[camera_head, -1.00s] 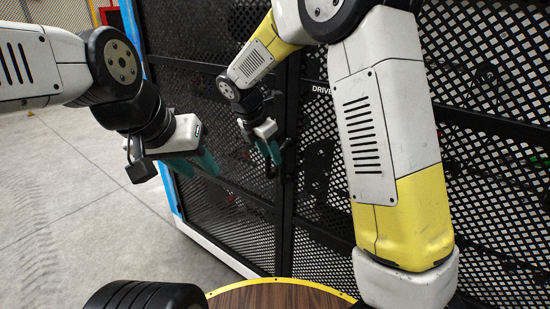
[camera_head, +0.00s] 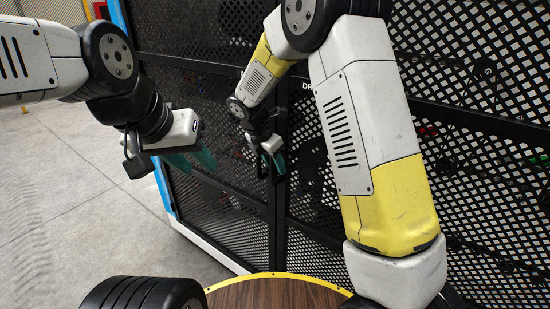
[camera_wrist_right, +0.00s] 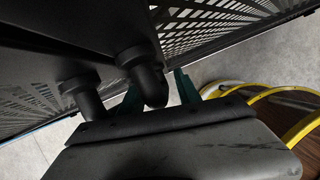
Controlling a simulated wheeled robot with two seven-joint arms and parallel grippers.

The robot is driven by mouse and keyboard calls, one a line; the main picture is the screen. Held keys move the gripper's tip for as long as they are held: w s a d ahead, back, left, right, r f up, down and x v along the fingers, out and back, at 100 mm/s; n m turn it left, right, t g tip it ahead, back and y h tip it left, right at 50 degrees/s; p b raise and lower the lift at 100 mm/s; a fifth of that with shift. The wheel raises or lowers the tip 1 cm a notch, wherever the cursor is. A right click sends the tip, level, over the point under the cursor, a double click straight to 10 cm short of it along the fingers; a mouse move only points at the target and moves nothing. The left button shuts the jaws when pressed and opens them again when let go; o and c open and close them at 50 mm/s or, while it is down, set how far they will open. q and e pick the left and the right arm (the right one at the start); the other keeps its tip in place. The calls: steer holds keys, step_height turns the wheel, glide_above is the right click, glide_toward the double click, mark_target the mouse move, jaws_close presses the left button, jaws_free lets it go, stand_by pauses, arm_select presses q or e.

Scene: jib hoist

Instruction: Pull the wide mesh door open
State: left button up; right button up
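The wide mesh door (camera_head: 470,80), black with punched holes in a black frame, fills the right of the head view. Its frame edge runs upright behind my right gripper (camera_head: 272,163). That gripper is at this edge, its teal fingers apart. In the right wrist view, dark rounded bar parts, seemingly the door handle (camera_wrist_right: 147,78), stand between and beside the fingers of my right gripper (camera_wrist_right: 160,92). A gap shows at the right finger; firm contact cannot be made out. My left gripper (camera_head: 192,160) is open and empty in front of the left mesh panel.
Another mesh panel (camera_head: 220,110) with a blue and white edge stands left of the door's edge. Bare concrete floor (camera_head: 80,190) lies at the left. A round wood-look top with a yellow rim (camera_head: 275,290) is at the bottom.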

steer(key=shift+d+f, duration=0.1)
steer(key=shift+f, duration=0.2)
jaws_close()
steer(key=shift+w, duration=0.1)
stand_by(1.2)
